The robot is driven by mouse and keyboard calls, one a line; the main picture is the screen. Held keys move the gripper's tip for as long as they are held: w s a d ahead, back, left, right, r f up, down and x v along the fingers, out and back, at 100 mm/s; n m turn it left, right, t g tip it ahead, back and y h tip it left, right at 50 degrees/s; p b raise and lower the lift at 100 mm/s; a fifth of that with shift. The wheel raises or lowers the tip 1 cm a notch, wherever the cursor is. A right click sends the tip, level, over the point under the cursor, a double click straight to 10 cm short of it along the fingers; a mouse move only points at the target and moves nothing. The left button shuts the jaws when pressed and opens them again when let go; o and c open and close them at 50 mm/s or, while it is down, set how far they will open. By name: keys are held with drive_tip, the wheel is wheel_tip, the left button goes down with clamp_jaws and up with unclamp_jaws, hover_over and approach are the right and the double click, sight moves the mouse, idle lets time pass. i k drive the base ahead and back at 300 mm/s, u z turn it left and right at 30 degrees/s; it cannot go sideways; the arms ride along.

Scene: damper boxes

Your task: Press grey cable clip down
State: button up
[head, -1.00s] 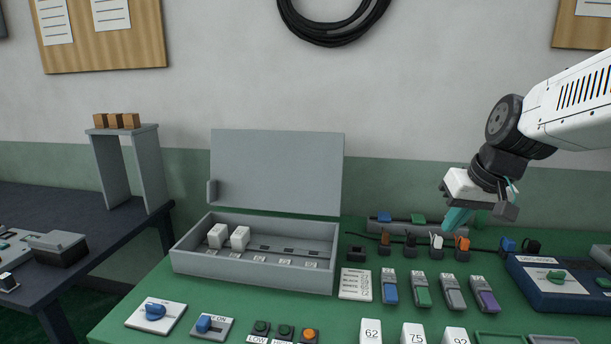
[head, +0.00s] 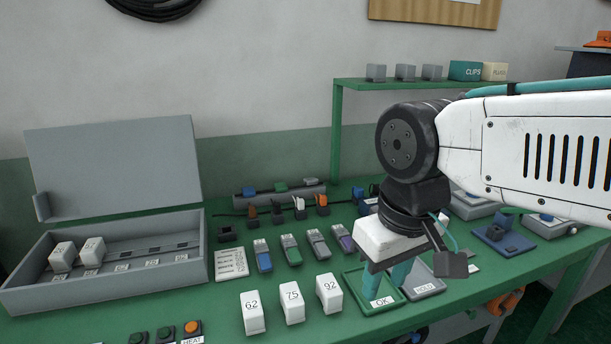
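Two grey pieces could be the cable clip, and I cannot tell which. One small grey piece (head: 310,181) sits at the right end of the grey rail (head: 262,197) at the back, beside a green piece (head: 280,187) and a blue piece (head: 250,190). The other is a grey lever-like piece (head: 317,243) in the front row, between a green and a purple one. My gripper (head: 386,284) points down over the green OK tray (head: 350,283), to the right of and nearer than both. Its teal fingers are apart, with nothing seen between them.
White blocks marked 62 (head: 253,313), 75 (head: 292,303) and 92 (head: 329,293) stand in front of the lever row. Small upright plugs with cables (head: 276,213) stand between row and rail. An open grey box (head: 30,291) is at left.

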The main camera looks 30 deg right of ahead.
sight(308, 181)
drive_tip(key=z, duration=0.55)
drive_tip(key=k, duration=0.6)
drive_tip(key=z, duration=0.6)
drive_tip(key=i, duration=1.05)
drive_tip(key=u, duration=0.85)
